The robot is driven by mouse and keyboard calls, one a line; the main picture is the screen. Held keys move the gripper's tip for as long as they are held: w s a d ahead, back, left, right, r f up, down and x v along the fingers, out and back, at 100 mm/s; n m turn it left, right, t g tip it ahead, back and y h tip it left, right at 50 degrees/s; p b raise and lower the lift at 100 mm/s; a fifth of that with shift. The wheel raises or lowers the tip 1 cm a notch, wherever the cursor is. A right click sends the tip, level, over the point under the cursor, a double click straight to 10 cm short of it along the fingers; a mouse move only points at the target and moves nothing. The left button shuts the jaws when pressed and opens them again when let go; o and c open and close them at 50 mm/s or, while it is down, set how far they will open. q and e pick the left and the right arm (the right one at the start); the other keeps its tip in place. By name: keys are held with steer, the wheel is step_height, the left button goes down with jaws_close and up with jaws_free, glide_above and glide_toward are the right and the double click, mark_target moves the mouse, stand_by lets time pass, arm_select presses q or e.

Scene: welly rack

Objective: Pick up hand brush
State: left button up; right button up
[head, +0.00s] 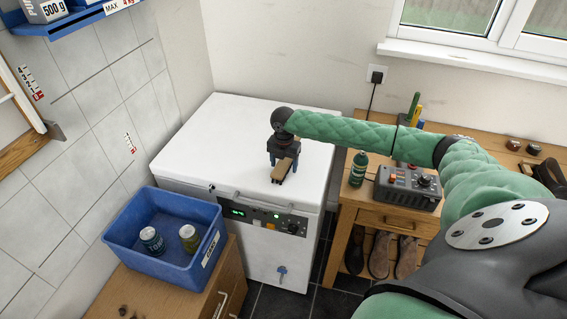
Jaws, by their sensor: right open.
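The hand brush (284,171) lies on the white lid of the chest freezer (235,130), near its front edge. It looks tan on top with a dark underside. My right gripper (283,160) points down over the brush from above. Its fingers are open, one on each side of the brush's far end. Part of the brush is hidden under the gripper, and I cannot tell whether the fingers touch it. My left gripper is out of view.
A blue crate (128,222) with two cans stands on a wooden cabinet at front left. Right of the freezer, a wooden bench (346,215) holds a green can (358,169) and a grey control box (407,187). Shoes stand beneath it. The freezer lid is otherwise clear.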

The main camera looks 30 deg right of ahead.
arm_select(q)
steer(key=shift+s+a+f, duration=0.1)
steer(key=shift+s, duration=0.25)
arm_select(e)
steer(key=shift+f, duration=0.35)
steer(key=c, duration=1.2)
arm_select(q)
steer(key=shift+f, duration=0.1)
arm_select(e)
steer(key=shift+r, duration=0.1)
